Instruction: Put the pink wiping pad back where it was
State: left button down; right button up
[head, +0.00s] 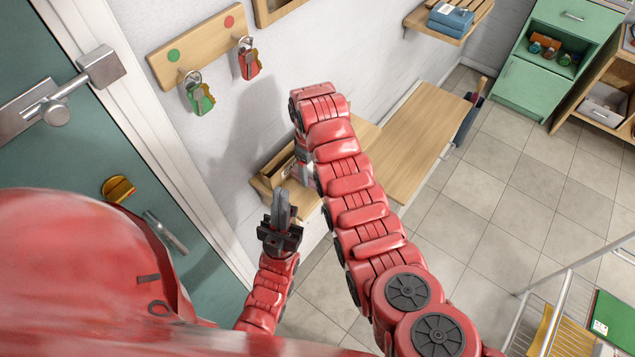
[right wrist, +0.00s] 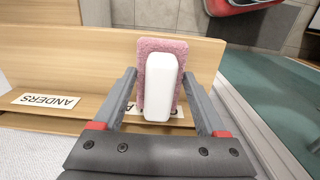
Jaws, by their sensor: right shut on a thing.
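The pink wiping pad (right wrist: 150,49) shows in the right wrist view, with a white grip block (right wrist: 161,85) on it. My right gripper (right wrist: 160,100) is shut on the white block, one finger on each side. The pad is held over a wooden shelf (right wrist: 60,62) and partly covers a label behind it; I cannot tell whether it touches the wood. In the head view my right gripper (head: 302,160) is mostly hidden by its own arm, beside the small wooden shelf (head: 266,181). My left gripper (head: 281,200) is empty, its grey fingers together, just below the shelf.
A label reading ANDERS (right wrist: 46,101) lies on the shelf to the left. A wooden top (head: 425,125) stands along the wall beyond the shelf. A key rack (head: 195,45) hangs above and a teal door (head: 60,130) is at left.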

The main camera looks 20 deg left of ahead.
aim_at(313, 177)
jog(key=shift+p, duration=0.4)
jog(key=shift+s+f+p, duration=0.15)
jog(key=shift+f+p, duration=0.6)
jog(key=shift+f, duration=0.85)
jog(key=shift+f, duration=0.15)
jog(key=o, duration=1.1)
